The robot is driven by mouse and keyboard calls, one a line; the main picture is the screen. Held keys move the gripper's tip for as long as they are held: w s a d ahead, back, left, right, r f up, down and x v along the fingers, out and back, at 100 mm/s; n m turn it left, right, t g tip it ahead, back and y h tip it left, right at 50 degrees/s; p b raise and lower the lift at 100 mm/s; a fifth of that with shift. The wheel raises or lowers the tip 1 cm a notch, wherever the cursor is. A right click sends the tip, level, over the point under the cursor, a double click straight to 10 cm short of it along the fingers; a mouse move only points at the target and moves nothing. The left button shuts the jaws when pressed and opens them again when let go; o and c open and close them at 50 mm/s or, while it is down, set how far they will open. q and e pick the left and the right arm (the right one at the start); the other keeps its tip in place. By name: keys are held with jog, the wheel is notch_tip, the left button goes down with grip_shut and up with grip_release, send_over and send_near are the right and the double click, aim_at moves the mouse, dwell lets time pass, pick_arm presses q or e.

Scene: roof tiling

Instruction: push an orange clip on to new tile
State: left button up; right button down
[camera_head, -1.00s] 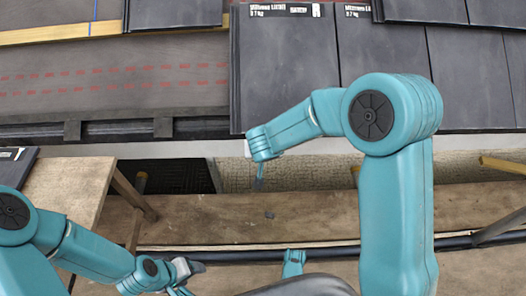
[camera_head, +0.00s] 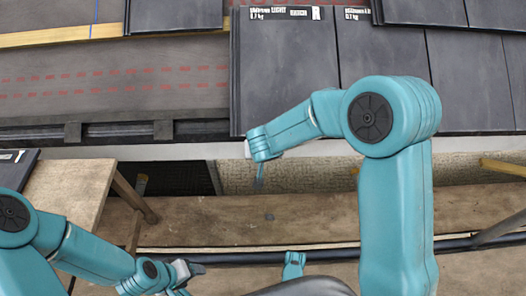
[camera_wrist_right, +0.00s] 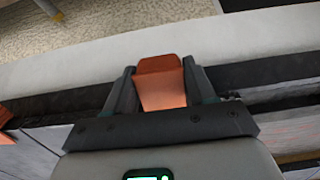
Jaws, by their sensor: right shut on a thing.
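In the right wrist view my right gripper (camera_wrist_right: 161,92) is shut on an orange clip (camera_wrist_right: 162,82), which sits between its two dark fingers. The clip points toward a pale board edge and a dark strip. In the head view my right gripper (camera_head: 260,180) hangs just in front of the roof's lower edge, below the left corner of a dark tile (camera_head: 285,75); the clip cannot be made out there. My left gripper (camera_head: 190,270) is low at the left, above the plank floor, away from the tiles; its fingers are too small to read.
More dark tiles (camera_head: 385,75) lie to the right. Left of the tile is bare grey underlay (camera_head: 110,85) with red dashed lines and a wooden batten (camera_head: 60,32). A wooden table (camera_head: 65,195) stands at left. A dark pipe (camera_head: 340,252) crosses the scaffold boards (camera_head: 330,215).

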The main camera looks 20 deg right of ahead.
jog(key=shift+w+d+r, duration=0.1)
jog(key=shift+w+r, duration=0.2)
jog(key=shift+w, duration=0.15)
dwell(0.4)
jog(key=shift+c, duration=1.5)
grip_release()
jog(key=shift+s, duration=0.1)
jog(key=p+v, duration=0.1)
jog(key=v, duration=0.6)
jog(key=shift+f, duration=0.1)
